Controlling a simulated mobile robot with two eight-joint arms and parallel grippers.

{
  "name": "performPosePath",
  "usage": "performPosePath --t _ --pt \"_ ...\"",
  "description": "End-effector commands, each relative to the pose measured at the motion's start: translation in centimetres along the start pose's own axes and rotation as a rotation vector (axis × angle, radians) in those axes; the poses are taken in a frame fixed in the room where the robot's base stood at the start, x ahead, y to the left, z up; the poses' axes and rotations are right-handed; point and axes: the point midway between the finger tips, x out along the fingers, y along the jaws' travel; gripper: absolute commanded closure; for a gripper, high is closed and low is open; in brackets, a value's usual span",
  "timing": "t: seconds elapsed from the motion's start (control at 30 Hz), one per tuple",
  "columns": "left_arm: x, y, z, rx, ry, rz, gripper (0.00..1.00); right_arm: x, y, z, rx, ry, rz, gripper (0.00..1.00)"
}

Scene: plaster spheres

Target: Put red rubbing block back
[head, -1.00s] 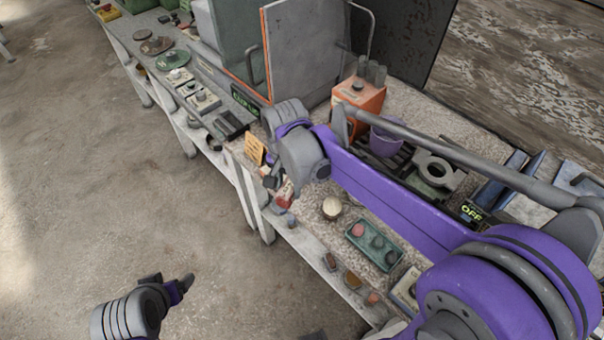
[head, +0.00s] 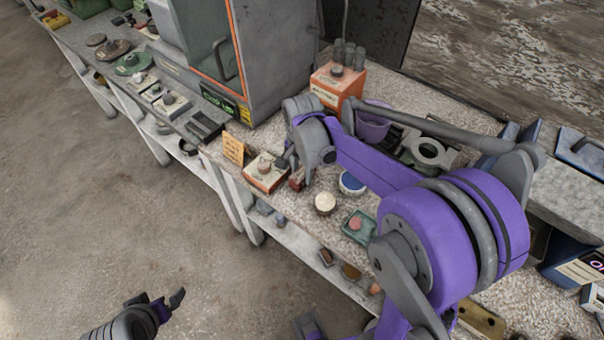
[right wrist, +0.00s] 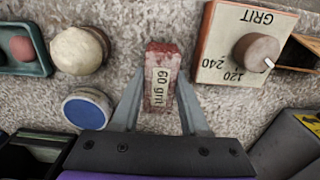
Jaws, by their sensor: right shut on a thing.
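The red rubbing block (right wrist: 161,62), with a pale "60 grit" label, is between the two fingers of my right gripper (right wrist: 158,92), which is shut on it. In the head view the block (head: 297,181) shows as a small dark red piece beside my right gripper (head: 289,164), partly hidden by it. It is over the bench near its front edge; I cannot tell whether it touches the top. My left gripper (head: 162,304) is low at the left over the floor, away from the bench. Its finger gap is unclear.
A GRIT dial box (right wrist: 240,50) stands close by the block. A cream ball (right wrist: 80,50), a blue-topped round pot (right wrist: 87,109) and a green tray (right wrist: 25,63) are on the other side. An orange box (head: 337,84) and purple bucket (head: 373,123) stand behind.

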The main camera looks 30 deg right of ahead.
Motion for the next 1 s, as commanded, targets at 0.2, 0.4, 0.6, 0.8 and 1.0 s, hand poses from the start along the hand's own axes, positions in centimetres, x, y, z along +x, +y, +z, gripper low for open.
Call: performPosePath --t 0.2,0.4,0.6,0.8,1.0 --pt "0.06 0.0 0.05 0.0 0.0 0.0 0.0 0.85 0.0 0.01 0.0 0.0 0.0 1.0" --pt "0.22 0.0 0.2 0.0 -0.002 0.0 0.0 1.07 0.02 0.02 0.0 0.0 0.0 1.0" --pt "0.28 0.0 0.25 0.0 -0.002 0.0 0.0 1.17 0.0 0.02 0.0 0.0 0.0 0.3" --pt "0.27 0.0 0.25 0.0 -0.002 0.0 0.0 1.15 0.01 0.02 0.0 0.0 0.0 0.26" --pt "-0.09 0.0 -0.08 0.0 0.001 0.0 0.0 0.54 -0.02 0.0 0.0 0.0 0.0 0.26"
